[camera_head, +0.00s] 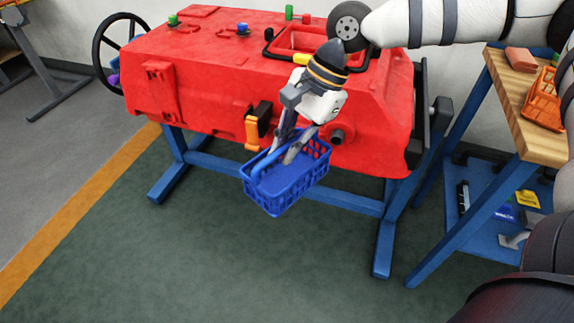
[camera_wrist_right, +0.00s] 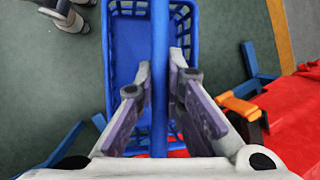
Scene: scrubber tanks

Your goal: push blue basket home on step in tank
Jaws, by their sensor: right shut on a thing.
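The blue basket (camera_head: 287,185) hangs from my right gripper (camera_head: 280,160) in front of the red tank (camera_head: 200,75), above the green floor. My right gripper is shut on the basket's handle, which runs between its fingers in the right wrist view (camera_wrist_right: 160,70). The basket looks empty and slightly tilted. The tank has an opening (camera_head: 305,40) with a black rim on its top, right of the middle, behind my right wrist. The step inside the tank cannot be made out.
Blue stand legs (camera_head: 385,240) hold the tank. At right, a wooden-topped bench (camera_head: 520,95) carries an orange basket (camera_head: 541,100). A black handwheel (camera_head: 108,45) is at the far left.

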